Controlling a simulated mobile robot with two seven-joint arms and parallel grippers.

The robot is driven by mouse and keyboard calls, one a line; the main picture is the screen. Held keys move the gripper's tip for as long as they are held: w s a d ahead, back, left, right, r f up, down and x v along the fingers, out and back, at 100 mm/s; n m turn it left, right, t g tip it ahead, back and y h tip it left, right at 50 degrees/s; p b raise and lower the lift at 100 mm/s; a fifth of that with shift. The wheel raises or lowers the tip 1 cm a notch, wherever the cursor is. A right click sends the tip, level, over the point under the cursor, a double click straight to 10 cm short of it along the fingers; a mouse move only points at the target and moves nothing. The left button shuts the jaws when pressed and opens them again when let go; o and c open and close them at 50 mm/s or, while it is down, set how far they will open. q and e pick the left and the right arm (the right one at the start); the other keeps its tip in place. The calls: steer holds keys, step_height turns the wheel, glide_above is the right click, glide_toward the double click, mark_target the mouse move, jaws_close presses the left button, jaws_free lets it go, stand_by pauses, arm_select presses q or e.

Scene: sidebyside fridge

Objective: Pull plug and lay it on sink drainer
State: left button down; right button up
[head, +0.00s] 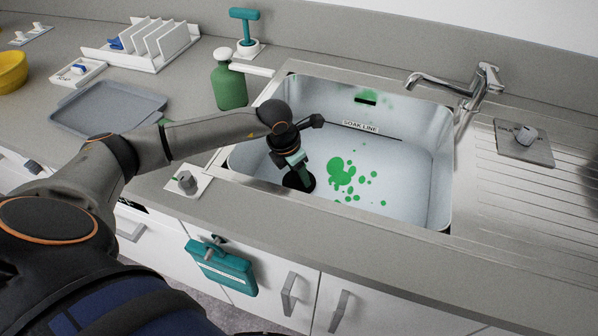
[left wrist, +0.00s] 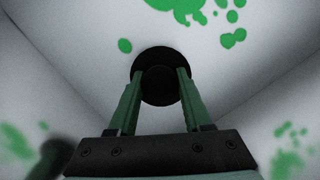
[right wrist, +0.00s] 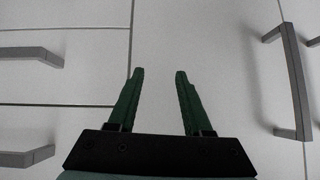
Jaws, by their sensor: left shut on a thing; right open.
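The black plug (head: 299,183) is at the near left of the steel sink's floor. In the left wrist view the plug (left wrist: 161,97) is a dark disc with a round knob in its middle. My left gripper (head: 297,162) reaches down into the sink. In its wrist view the left fingers (left wrist: 160,76) are shut on the plug's knob, one on each side. I cannot tell whether the plug is seated or slightly raised. The ribbed steel sink drainer (head: 540,190) is right of the basin. My right gripper (right wrist: 160,74) is open and empty, facing white cabinet fronts.
Green splashes (head: 345,174) mark the sink floor. The tap (head: 470,82) stands behind the basin's right side. A grey plate with a knob (head: 522,142) sits at the drainer's back; its front ribs look clear. A green bottle (head: 229,88) stands left of the sink.

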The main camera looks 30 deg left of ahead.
arm_select(q)
steer(key=shift+r, duration=0.1)
steer(key=shift+r+p, duration=0.65)
steer(key=shift+r, duration=0.25)
steer(key=shift+r+p, duration=0.75)
steer(key=shift+r, duration=0.4)
arm_select(e)
steer(key=shift+s+d+r, duration=0.15)
steer(key=shift+r, duration=0.45)
steer(key=shift+s+d+r, duration=0.1)
steer(key=shift+d+r, duration=0.05)
steer(key=shift+r, duration=0.4)
steer(key=shift+s+f, duration=0.1)
steer(key=shift+f, duration=0.05)
